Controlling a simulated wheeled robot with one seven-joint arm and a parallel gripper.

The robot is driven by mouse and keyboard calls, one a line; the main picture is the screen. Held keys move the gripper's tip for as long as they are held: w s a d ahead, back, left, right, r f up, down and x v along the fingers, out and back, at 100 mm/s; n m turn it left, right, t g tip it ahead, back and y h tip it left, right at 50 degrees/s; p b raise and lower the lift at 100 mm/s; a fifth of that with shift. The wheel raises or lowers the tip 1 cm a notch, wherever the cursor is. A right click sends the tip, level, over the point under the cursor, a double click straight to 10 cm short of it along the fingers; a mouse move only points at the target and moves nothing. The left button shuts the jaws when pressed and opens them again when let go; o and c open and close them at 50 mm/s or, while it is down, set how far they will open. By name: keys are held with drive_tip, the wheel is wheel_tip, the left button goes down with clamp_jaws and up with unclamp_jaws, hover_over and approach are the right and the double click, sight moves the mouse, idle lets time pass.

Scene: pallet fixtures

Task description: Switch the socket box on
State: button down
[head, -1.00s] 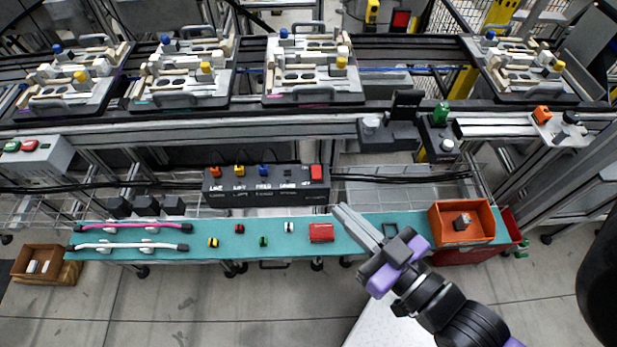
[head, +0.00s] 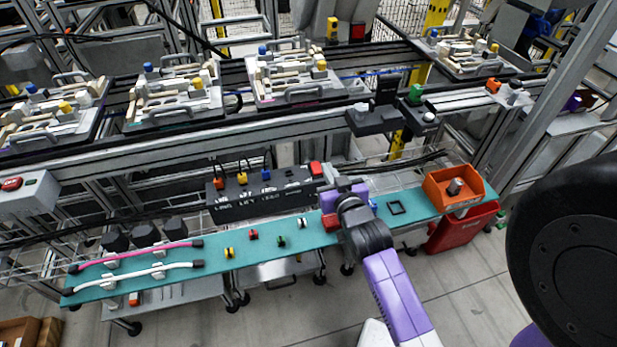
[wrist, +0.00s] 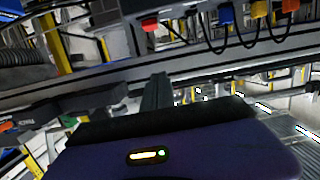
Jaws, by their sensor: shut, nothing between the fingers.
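The socket box (head: 240,204) is a long black box with labels behind the teal shelf. Orange (head: 219,183), yellow (head: 242,178) and blue (head: 265,174) plugs sit along its top. A red switch (head: 316,168) is at its right end. In the wrist view the red switch (wrist: 150,24) shows at the top, left of the coloured plugs. My gripper (wrist: 157,82) is shut and empty, its fingers just below the switch in that view and apart from it in the picture. In the head view my purple gripper body is beside the box's right end and hides the fingertips.
The teal shelf (head: 215,256) holds small coloured parts, a red block (head: 331,222) close to my arm, and pink and white cables at left. An orange bin (head: 436,192) stands at its right end. Pallet fixtures line the conveyor behind.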

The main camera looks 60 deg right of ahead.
drive_tip(key=shift+s+f, duration=0.2)
drive_tip(key=shift+f, duration=0.3)
drive_tip(key=shift+w, duration=0.1)
hover_over(318, 170)
drive_tip(key=shift+a+f, duration=0.25)
drive_tip(key=shift+f, duration=0.8)
wheel_tip(318, 170, down, 2)
drive_tip(key=shift+d+f, duration=0.15)
drive_tip(key=shift+f, duration=1)
drive_tip(key=shift+r+p, duration=0.1)
drive_tip(key=shift+p, duration=0.25)
